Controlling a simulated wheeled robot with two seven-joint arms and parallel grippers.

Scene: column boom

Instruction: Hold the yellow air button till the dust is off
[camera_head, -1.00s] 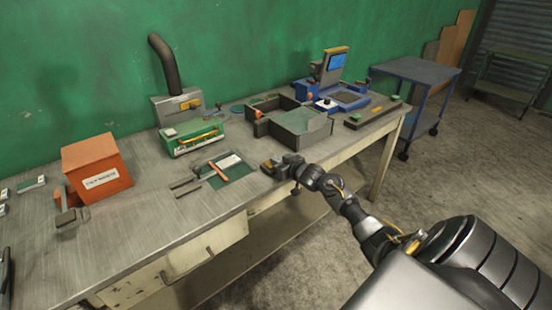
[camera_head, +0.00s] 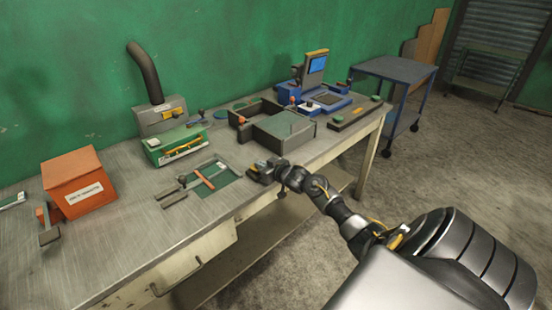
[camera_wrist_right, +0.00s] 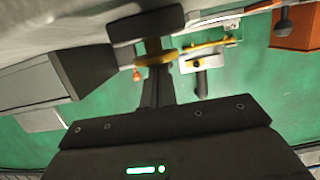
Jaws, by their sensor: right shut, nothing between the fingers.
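My right gripper (camera_head: 258,170) is shut and empty, over the front edge of the bench, right of a dark green plate fixture (camera_head: 228,180) with an orange bar. Its dark fingers (camera_wrist_right: 155,25) show in the right wrist view. A grey box with a black hose (camera_head: 152,122) stands at the back, with a yellow patch (camera_head: 173,113) on its front. I cannot tell whether this patch is the air button. The grey box also shows in the wrist view (camera_wrist_right: 187,66). No dust can be made out. My left gripper is out of view.
A green and white box with a yellow bar (camera_head: 178,150) stands before the hose box. An orange bin (camera_head: 80,190) is at left. A blue trolley (camera_head: 393,68) stands beyond.

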